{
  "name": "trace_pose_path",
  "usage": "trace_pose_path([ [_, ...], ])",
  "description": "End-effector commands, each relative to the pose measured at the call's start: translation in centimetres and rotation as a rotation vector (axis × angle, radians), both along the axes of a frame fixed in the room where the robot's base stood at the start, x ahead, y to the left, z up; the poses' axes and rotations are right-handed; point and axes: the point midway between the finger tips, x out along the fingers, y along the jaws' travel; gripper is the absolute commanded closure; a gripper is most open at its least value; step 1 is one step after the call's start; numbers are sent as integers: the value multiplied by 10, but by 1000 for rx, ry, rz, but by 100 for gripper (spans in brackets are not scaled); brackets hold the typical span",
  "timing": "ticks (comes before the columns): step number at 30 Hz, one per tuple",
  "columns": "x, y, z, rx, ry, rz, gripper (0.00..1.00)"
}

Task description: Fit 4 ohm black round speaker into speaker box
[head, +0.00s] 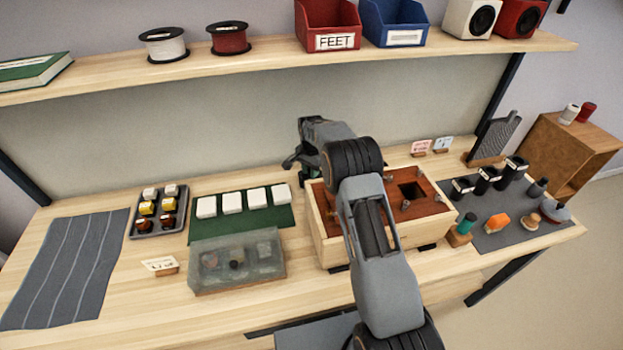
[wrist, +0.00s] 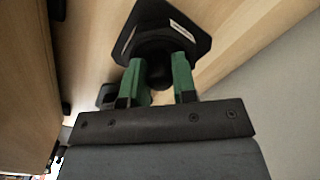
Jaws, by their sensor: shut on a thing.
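My gripper (wrist: 160,72) is shut on a black speaker (wrist: 160,25), with a green finger on either side of its narrower body. The speaker has a wide angular black part with a white label strip, too small to read. In the head view my gripper (head: 292,162) is a dark shape behind the speaker box, and what it holds cannot be made out there. The speaker box (head: 332,246) is pale wood with a red-brown top panel (head: 428,205). A square hole (head: 411,190) shows in the panel; my arm covers its middle. Small metallic posts stand on the panel.
Left of the box are a clear lidded case (head: 237,280), a green mat (head: 204,232) with white blocks and a dark tray (head: 140,232). Right are a grey mat (head: 520,234) with black cylinders, and a green-topped tool (head: 466,224). A shelf (head: 260,62) spans above.

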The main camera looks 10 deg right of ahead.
Motion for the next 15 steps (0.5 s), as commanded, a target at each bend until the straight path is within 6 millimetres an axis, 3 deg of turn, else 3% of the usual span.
trace_pose_path([
  [1,-4,-1,-8,0,19,-1,100],
  [5,-4,-1,-7,-1,20,-1,100],
  [15,-3,-1,11,-1,14,0,100],
])
